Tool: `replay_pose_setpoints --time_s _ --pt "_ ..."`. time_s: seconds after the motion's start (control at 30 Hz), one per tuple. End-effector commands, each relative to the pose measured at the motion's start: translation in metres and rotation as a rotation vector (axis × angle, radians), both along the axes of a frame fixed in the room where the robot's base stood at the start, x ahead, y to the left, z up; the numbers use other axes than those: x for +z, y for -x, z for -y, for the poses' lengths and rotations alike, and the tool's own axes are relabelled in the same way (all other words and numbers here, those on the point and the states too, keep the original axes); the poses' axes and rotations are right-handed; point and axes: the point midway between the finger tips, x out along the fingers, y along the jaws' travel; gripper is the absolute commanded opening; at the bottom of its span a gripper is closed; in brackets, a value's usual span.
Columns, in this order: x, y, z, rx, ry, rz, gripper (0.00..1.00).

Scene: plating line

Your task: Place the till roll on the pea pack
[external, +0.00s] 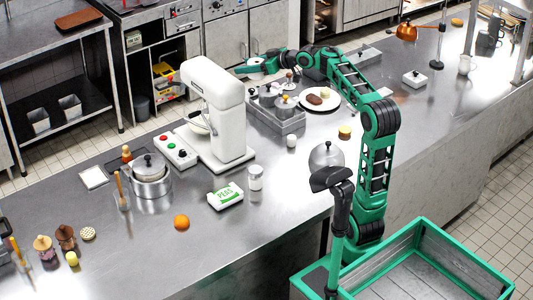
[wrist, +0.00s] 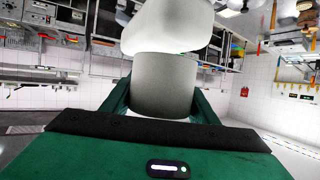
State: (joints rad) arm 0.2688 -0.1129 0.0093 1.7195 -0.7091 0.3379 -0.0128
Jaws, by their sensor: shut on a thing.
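My gripper (external: 246,68) is at the far side of the counter, just behind and right of the white stand mixer's head in the external view. In the wrist view its green fingers are shut on a pale, upright-looking cylinder, the till roll (wrist: 163,85). The roll is hard to make out in the external view. The pea pack (external: 225,197), white with green lettering, lies on the counter in front of the mixer, well away from my gripper. Its top looks bare.
The tall white mixer (external: 215,105) stands between my gripper and the pea pack; a white rounded shape (wrist: 170,25) looms close beyond the roll. A white-lidded jar (external: 255,178) is right beside the pack, an orange (external: 181,222) to its left. A kettle-like dome (external: 326,157) stands farther right.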

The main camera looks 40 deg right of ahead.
Motion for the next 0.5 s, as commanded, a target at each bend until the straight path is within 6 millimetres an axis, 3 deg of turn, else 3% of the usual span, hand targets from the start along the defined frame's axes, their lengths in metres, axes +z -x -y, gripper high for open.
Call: replay_pose_setpoints --time_s 0.03,0.1,0.27,0.5 --pt "0.001 0.007 -0.026 0.043 0.001 0.001 0.28" --pt "0.001 0.017 -0.057 0.099 0.001 0.001 0.28" --pt "0.0 0.047 -0.126 0.221 0.004 0.002 0.28" --pt "-0.003 0.105 -0.22 0.407 0.01 0.001 0.28"
